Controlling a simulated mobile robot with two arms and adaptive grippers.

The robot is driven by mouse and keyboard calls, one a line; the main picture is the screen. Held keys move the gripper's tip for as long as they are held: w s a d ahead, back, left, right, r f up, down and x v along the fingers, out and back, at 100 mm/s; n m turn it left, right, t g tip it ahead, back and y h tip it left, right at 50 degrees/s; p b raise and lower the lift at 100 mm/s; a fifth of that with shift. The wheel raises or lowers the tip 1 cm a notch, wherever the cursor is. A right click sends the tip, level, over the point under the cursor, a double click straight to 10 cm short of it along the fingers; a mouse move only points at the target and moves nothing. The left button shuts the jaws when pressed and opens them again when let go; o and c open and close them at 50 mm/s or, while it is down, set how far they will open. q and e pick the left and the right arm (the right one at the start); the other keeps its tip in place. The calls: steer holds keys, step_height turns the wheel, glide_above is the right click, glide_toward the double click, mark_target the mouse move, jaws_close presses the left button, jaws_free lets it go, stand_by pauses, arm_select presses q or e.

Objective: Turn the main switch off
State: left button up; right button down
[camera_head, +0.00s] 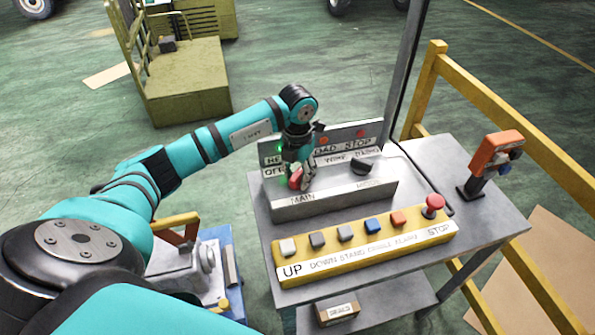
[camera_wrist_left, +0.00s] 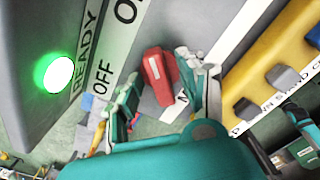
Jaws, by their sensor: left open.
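The main switch is a red rotary knob (camera_head: 295,180) on the grey panel (camera_head: 340,199) above the word MAIN, at its left end. In the left wrist view the red knob (camera_wrist_left: 159,72) has a pale mark and stands at a slant beside the OFF label (camera_wrist_left: 103,76). My left gripper (camera_head: 298,168) reaches down over the knob and partly hides it in the head view. In the left wrist view my left gripper (camera_wrist_left: 160,95) is open, one finger on each side of the knob. The right finger is very near it; I cannot tell whether it touches. My right gripper is not in view.
A black knob (camera_head: 362,166) is to the right on the same panel. In front is a yellow button box (camera_head: 365,251) with several buttons and a red stop button (camera_head: 433,204). A green READY lamp (camera_wrist_left: 58,73) is lit. An orange handheld device (camera_head: 494,152) stands at right.

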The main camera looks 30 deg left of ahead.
arm_select(q)
steer(key=c, duration=0.8)
jaws_close()
